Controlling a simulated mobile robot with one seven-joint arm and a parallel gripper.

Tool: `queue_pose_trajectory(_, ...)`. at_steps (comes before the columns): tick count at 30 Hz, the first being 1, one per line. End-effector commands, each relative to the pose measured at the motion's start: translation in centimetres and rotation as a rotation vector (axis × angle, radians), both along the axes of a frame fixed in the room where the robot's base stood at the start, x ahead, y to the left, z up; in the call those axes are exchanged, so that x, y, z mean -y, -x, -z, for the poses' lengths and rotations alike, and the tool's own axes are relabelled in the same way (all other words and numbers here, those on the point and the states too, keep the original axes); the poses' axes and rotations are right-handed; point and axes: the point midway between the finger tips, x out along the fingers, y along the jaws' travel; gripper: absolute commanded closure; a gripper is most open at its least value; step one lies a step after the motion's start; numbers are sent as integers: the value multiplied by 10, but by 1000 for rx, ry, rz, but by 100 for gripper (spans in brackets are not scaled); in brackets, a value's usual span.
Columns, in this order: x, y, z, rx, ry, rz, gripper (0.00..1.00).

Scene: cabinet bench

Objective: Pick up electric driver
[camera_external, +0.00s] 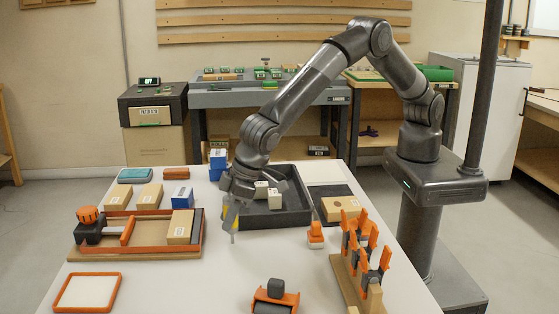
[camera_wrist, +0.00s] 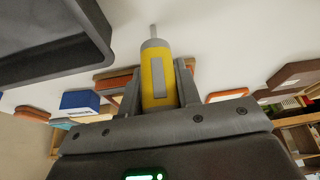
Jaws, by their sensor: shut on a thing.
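The electric driver (camera_wrist: 158,75) has a yellow body with a grey panel, a grey collar and a thin grey bit. My gripper (camera_wrist: 162,92) is shut on it, with one finger on each side of the yellow body. In the external view my gripper (camera_external: 231,204) is beside the left wall of a dark tray. The driver (camera_external: 231,218) hangs with its bit pointing down, over or on the white table. I cannot tell whether the bit touches the table. The fingers and hand partly hide the driver's body.
The dark tray (camera_external: 292,219) holds white blocks and stands close on the right. A wooden fixture with an orange rail (camera_external: 148,249) lies to the left. An orange-and-grey rack (camera_external: 362,262) stands at the front right. The table's front middle is partly clear.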

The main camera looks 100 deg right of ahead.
Motion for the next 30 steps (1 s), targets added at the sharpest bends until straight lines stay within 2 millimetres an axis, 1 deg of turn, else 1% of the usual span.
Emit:
queue_pose_trajectory(1, 0, 0, 0, 0, 0, 0, 86)
queue_pose_trajectory(6, 0, 0, 0, 0, 0, 0, 100)
queue_pose_trajectory(16, 0, -1, -4, 2, -1, 0, 100)
queue_pose_trajectory(20, 0, -1, -15, 3, -1, 0, 100)
queue_pose_trajectory(25, 0, -1, -44, 4, -3, 1, 100)
queue_pose_trajectory(30, 40, 0, -66, 3, -2, 5, 100)
